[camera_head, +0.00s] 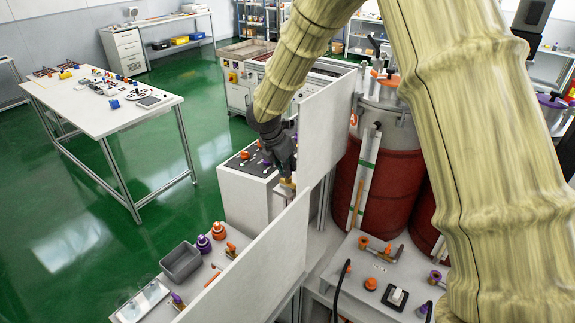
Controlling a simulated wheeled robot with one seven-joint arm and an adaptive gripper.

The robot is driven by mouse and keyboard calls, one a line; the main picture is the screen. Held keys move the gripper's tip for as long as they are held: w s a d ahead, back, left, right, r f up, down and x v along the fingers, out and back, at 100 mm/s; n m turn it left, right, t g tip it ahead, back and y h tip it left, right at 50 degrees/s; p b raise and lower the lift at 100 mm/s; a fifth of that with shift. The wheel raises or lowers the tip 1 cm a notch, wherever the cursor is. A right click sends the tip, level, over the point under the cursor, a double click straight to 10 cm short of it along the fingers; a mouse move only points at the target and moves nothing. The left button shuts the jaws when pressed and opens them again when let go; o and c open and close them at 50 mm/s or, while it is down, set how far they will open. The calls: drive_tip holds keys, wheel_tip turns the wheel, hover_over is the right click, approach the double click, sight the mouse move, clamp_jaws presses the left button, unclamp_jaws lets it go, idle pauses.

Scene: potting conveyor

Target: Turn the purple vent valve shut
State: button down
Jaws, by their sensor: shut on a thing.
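My gripper (284,168) points down at the gap between two upright white panels, left of the red drums. It is shut on a small valve (287,186) with a brass-coloured body that shows just below the fingertips. The fingers hide most of this valve, so its handle and how far it is turned cannot be told. Other small valves with purple handles show at the lower left (178,299) and at the lower right (436,276), apart from my gripper.
White panels (327,122) and (255,262) stand close to my gripper. Red drums (385,190) stand to the right. A bench with a grey bin (181,262) and purple and orange knobs is at lower left. The green floor is open at left, around a white table (75,100).

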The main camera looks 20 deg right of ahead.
drive_tip(key=shift+s+d+f+n, duration=0.15)
drive_tip(key=shift+f+n, duration=0.1)
drive_tip(key=shift+n, duration=0.35)
drive_tip(key=c, duration=1.6)
unclamp_jaws()
drive_tip(key=shift+o, duration=0.3)
drive_tip(key=shift+w+f, duration=0.15)
drive_tip(key=shift+w, duration=0.05)
drive_tip(key=shift+r+y, duration=0.25)
drive_tip(key=shift+y, duration=0.05)
drive_tip(key=shift+r, duration=0.2)
drive_tip(key=v, duration=1.1)
drive_tip(key=shift+s+a+r, duration=0.15)
drive_tip(key=shift+s+a, duration=0.05)
drive_tip(key=shift+s, duration=0.1)
